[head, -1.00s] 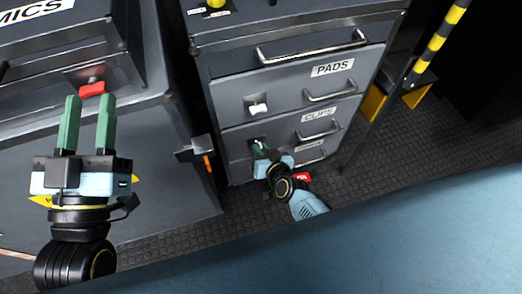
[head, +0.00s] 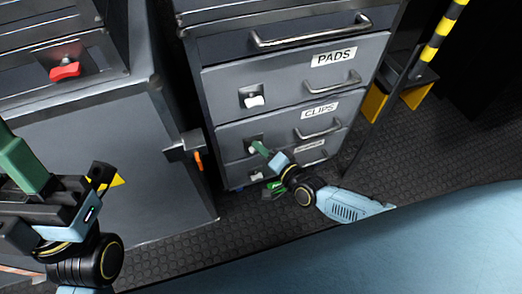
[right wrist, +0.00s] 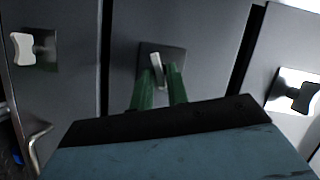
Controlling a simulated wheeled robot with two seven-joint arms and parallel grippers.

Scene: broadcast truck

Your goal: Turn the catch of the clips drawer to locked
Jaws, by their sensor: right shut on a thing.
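The clips drawer (head: 285,133) is the grey drawer with the CLIPS label (head: 319,111), below the PADS drawer, and it looks shut. Its small white catch (head: 253,149) is at the drawer's left side. My right gripper (head: 260,149) is shut on this catch, coming in from the lower right. In the right wrist view the catch (right wrist: 156,62) stands between the two green fingers, slightly tilted from upright. My left gripper (head: 24,165) is at the far left edge, apart from the drawers. Its fingertips are out of frame, so its opening does not show.
The PADS catch (head: 253,97) is above and another catch (head: 256,175) is below. Bar handles, such as the PADS handle (head: 333,83), stick out. A grey cabinet with a red catch (head: 65,71) stands left. A striped post (head: 443,32) is at the right.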

